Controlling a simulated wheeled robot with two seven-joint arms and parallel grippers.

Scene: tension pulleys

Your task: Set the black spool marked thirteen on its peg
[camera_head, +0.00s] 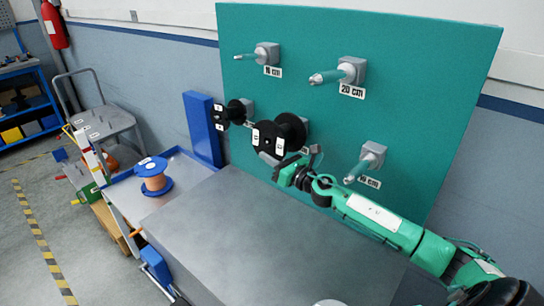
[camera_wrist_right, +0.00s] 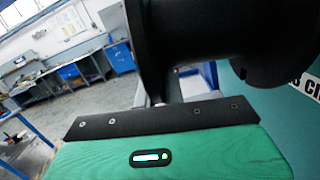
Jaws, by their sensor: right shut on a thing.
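A black spool (camera_head: 292,130) with white labels is in front of the green board, and my right gripper (camera_head: 296,166) is shut on its lower side. The label numbers are too small to read. In the right wrist view the black spool (camera_wrist_right: 200,35) fills the top, just beyond the gripper's black plate. A smaller black spool (camera_head: 235,112) with white labels sits at the lower-left peg mount. Whether the held spool is around a peg or in front of one is hidden. My left gripper is not in view.
The green board (camera_head: 430,60) also carries bare pegs at upper left (camera_head: 262,54), upper right (camera_head: 340,73) and lower right (camera_head: 367,160). A grey table (camera_head: 250,230) in front is mostly clear. A copper-wound blue spool (camera_head: 153,178) stands on the side tray. A blue post (camera_head: 202,128) stands left.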

